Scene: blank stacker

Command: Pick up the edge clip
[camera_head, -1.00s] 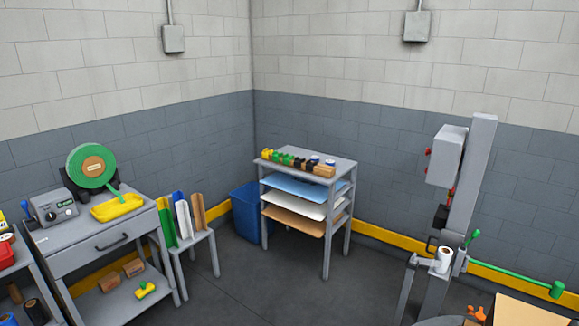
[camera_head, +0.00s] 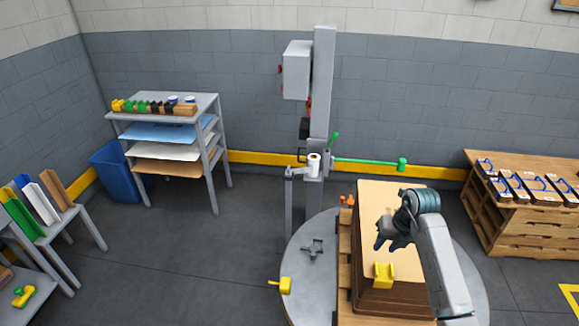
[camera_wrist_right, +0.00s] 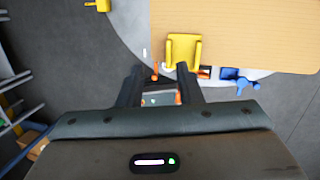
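A yellow U-shaped piece, which looks like an edge clip (camera_head: 383,275), sits on the tan stack of sheets (camera_head: 385,205) near its front. It also shows in the right wrist view (camera_wrist_right: 183,50), just beyond the right fingertip. My right gripper (camera_head: 388,243) is over the stack, behind the clip in the head view. In the wrist view my right gripper (camera_wrist_right: 158,82) has its fingers apart, with nothing held between them. Another yellow piece (camera_head: 281,284) shows at the turntable's left edge. My left gripper is not in view.
The stack stands on a round grey turntable (camera_head: 308,285). A grey post (camera_head: 322,120) with a green bar (camera_head: 370,162) rises behind. A shelf (camera_head: 200,104) bearing small coloured clips stands at back left, a wooden pallet table (camera_head: 520,215) at right. Floor between is clear.

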